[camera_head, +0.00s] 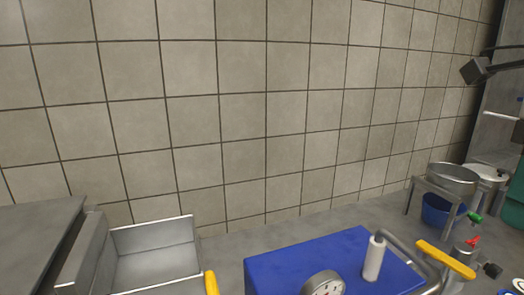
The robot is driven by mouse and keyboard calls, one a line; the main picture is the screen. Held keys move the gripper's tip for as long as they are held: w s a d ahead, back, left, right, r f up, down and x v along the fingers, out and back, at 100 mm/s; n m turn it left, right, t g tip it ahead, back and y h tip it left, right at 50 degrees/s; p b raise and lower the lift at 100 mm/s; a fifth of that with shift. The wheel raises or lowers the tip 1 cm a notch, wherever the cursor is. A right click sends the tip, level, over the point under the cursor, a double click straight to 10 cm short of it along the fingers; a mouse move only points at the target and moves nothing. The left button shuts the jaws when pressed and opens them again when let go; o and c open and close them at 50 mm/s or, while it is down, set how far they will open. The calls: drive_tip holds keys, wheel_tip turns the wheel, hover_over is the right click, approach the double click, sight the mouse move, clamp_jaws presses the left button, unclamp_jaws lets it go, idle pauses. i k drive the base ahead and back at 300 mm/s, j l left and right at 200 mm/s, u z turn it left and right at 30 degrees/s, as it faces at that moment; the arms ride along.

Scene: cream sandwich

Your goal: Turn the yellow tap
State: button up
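A long yellow tap handle (446,259) shows at the lower right, beside a bent metal pipe. It slants down to the right. A second yellow handle-like piece (211,284) stands at the bottom edge, left of the blue box, and is cut off by the frame. I cannot tell from this view which of the two is the tap named. I cannot make out my gripper in this view, and nothing is seen touching either yellow piece.
A blue box (300,262) with a round gauge (323,284) fills the lower middle. A metal bin (155,258) is at lower left. Red (472,241) and green (475,217) handles, pots (453,178) and a dark block (475,71) are at right. A tiled wall stands behind.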

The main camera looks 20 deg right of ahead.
sight(424, 248)
drive_tip(key=k, duration=0.85)
